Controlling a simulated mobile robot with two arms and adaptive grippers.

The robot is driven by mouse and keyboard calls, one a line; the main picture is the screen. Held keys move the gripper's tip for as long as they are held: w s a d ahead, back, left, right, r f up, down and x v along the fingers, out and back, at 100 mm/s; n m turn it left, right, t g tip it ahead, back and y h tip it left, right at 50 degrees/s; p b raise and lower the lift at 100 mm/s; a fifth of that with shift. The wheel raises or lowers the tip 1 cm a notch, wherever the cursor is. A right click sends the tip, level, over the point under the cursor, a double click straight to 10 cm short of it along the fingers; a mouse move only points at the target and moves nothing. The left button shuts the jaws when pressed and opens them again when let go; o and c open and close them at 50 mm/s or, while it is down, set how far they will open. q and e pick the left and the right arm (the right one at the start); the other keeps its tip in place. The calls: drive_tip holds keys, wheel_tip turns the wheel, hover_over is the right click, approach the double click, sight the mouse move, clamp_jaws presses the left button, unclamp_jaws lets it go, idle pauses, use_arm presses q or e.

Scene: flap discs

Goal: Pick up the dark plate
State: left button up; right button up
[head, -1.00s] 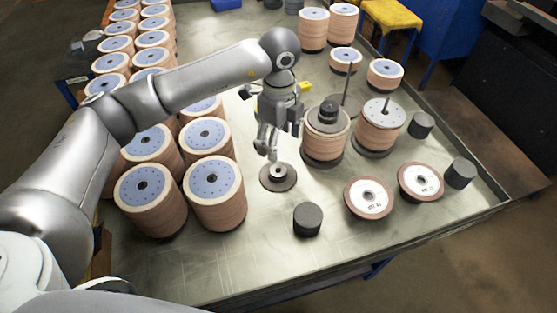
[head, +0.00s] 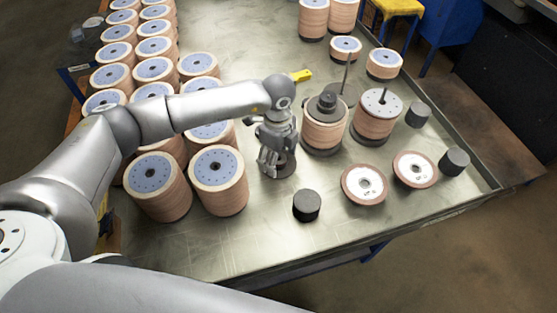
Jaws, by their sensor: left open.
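The dark plate (head: 287,167), a flat round disc with a raised hub, lies on the metal table in the head view. My left gripper (head: 268,172) points down right over it and hides much of the plate, including its hub. The left gripper is open. I cannot tell whether its fingers touch the plate. My right gripper is not in view.
Stacks of discs (head: 218,182) stand close on the left. A stack with a dark top (head: 322,130) is just right of my gripper. A black cylinder (head: 306,205) and two loose flap discs (head: 364,184) lie in front and to the right.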

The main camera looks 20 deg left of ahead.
use_arm(q)
drive_tip(key=c, duration=1.4)
drive_tip(key=shift+c, duration=0.2)
drive_tip(key=shift+r, duration=0.1)
